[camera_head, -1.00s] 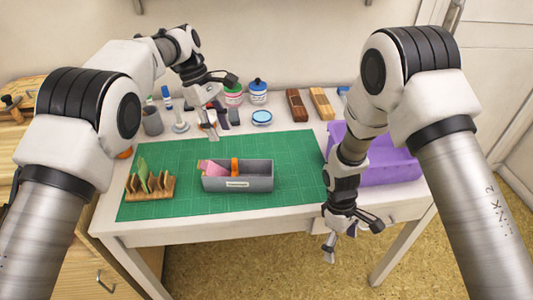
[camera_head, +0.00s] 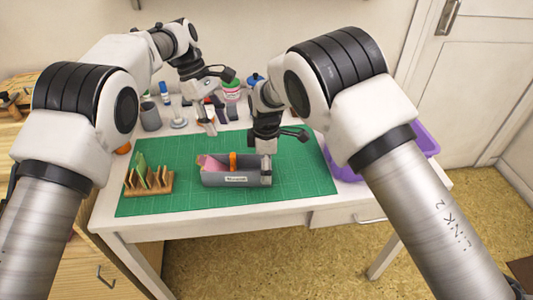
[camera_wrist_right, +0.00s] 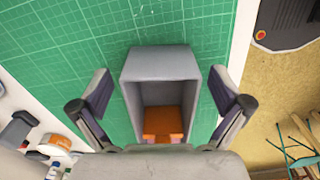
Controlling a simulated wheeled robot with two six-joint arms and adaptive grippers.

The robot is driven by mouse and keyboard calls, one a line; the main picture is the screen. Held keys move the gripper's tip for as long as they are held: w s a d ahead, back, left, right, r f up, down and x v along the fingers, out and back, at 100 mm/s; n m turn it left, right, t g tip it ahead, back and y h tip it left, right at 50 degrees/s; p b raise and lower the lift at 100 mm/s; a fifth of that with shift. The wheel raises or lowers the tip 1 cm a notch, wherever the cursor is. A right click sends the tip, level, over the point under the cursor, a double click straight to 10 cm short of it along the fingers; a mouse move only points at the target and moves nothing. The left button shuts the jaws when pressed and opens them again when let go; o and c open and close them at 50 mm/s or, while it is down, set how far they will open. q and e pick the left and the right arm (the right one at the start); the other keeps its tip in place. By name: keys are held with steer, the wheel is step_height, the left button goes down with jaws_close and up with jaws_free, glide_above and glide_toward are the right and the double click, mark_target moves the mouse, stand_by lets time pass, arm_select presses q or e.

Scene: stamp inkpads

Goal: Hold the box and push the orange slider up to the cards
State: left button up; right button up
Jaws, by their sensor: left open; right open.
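The grey box (camera_head: 222,180) with a pale label lies on the green cutting mat (camera_head: 295,190). Pink cards (camera_head: 212,162) lean in its left part. The orange slider (camera_head: 233,161) stands upright beside the cards; whether they touch I cannot tell. My right gripper (camera_head: 267,170) is open at the box's right end. My left gripper (camera_head: 208,124) is open above the mat's back edge, behind the box.
A wooden rack (camera_head: 150,188) with green cards stands left of the box. Bottles, a grey cup (camera_head: 150,118) and other small items line the back of the table. A purple bin (camera_head: 345,165) stands at the right, partly hidden by my right arm. The mat's front is clear.

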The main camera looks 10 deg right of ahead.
steer(key=shift+f, duration=1.05)
